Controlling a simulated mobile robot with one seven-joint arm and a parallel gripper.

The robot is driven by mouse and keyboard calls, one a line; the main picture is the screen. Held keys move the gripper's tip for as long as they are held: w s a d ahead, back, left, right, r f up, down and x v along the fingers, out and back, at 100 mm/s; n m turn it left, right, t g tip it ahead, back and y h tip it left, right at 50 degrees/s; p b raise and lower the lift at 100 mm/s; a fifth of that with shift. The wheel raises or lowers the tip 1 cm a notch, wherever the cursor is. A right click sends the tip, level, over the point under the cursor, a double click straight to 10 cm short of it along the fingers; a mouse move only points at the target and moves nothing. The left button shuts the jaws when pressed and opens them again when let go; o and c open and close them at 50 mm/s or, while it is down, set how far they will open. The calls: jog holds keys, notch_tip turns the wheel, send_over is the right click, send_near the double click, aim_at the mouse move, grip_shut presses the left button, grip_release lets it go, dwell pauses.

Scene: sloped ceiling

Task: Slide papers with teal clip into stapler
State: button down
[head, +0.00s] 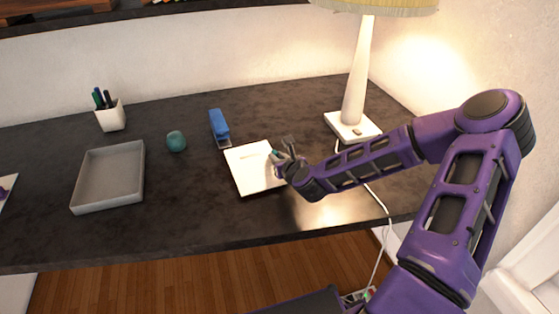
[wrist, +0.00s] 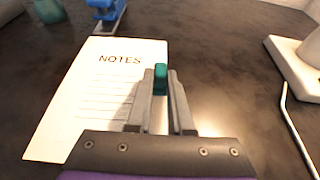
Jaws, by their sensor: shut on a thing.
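The white papers (head: 248,173) lie on the dark desk in front of the blue stapler (head: 219,126). In the wrist view the papers (wrist: 97,105) read "NOTES", and their far edge is close to the stapler's base (wrist: 107,12). The teal clip (wrist: 160,78) is at the right edge of the papers, between my fingertips. My gripper (head: 281,158) is shut on the teal clip (head: 274,153). In the wrist view my gripper (wrist: 160,85) covers part of the papers' right edge. Whether the papers' far edge is inside the stapler's mouth, I cannot tell.
A teal round object (head: 176,141), a grey tray (head: 108,177) and a white pen cup (head: 110,116) stand to the left. A lamp (head: 353,127) stands at the right, its white cord (head: 376,195) running over the desk edge.

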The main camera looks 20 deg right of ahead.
aim_at(268, 150)
jog(key=shift+w+a+b, duration=0.2)
jog(key=shift+w, duration=1.75)
jog(key=shift+w+a+b, duration=0.15)
jog(key=shift+w+b, duration=0.05)
jog(key=shift+w, duration=1.7)
jog(key=shift+w, duration=0.1)
jog(key=c, duration=0.7)
grip_release()
jog(key=shift+c, duration=0.2)
jog(key=p+v, duration=0.2)
jog(key=v, duration=1.4)
jog(key=shift+s, duration=0.35)
jog(key=shift+s+r, duration=0.2)
jog(key=shift+s, duration=0.2)
